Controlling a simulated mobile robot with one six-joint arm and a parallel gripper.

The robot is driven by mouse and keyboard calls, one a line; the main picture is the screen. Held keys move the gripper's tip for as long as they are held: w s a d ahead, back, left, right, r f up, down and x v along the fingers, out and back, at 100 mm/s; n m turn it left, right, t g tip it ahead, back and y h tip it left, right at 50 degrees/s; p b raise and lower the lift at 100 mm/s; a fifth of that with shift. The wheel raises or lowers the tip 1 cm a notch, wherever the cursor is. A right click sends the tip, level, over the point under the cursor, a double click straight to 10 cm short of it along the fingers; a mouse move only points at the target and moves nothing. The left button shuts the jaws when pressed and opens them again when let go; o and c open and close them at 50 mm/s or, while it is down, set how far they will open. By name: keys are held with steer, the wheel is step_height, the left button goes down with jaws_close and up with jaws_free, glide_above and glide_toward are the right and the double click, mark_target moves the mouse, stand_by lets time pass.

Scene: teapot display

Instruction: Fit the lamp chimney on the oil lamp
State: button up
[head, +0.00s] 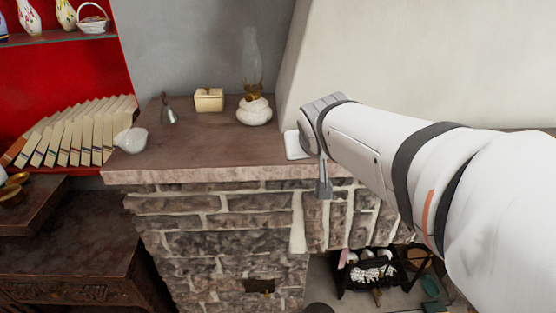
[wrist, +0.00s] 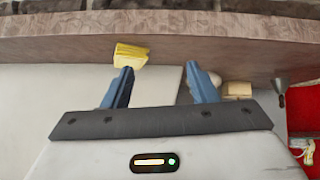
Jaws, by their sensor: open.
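The oil lamp (head: 254,113) has a round white body and a brass burner, and stands on the mantel shelf left of my arm in the head view. The clear glass chimney (head: 251,58) rises upright right above the burner; I cannot tell how snugly it sits there. In the wrist view a pale rounded part of the lamp (wrist: 214,77) shows beside the right finger, and the chimney cannot be made out. My gripper (wrist: 159,68) is open with nothing between its blue fingers. In the head view it is at the shelf's front edge, right of the lamp and apart from it.
A cream box (head: 209,100) and a grey bell (head: 168,112) stand left of the lamp. A white lump (head: 131,140) lies at the shelf's left. A yellow ridged object (wrist: 131,54) is close by the left fingertip in the wrist view. The shelf before the lamp is clear.

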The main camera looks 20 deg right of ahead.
steer(key=s+a+f+g+y, duration=0.1)
steer(key=s+a+f+g, duration=0.1)
steer(key=s+f, duration=0.2)
steer(key=s+a+f+n+g+y, duration=0.1)
steer(key=s+a+f+g, duration=0.2)
steer(key=s, duration=0.7)
steer(key=shift+s+a+f+n, duration=0.2)
steer(key=shift+a+f+n, duration=0.1)
steer(key=shift+f, duration=0.4)
steer(key=shift+w+f+b, duration=0.1)
steer(key=shift+f+b, duration=0.5)
steer(key=shift+f, duration=0.05)
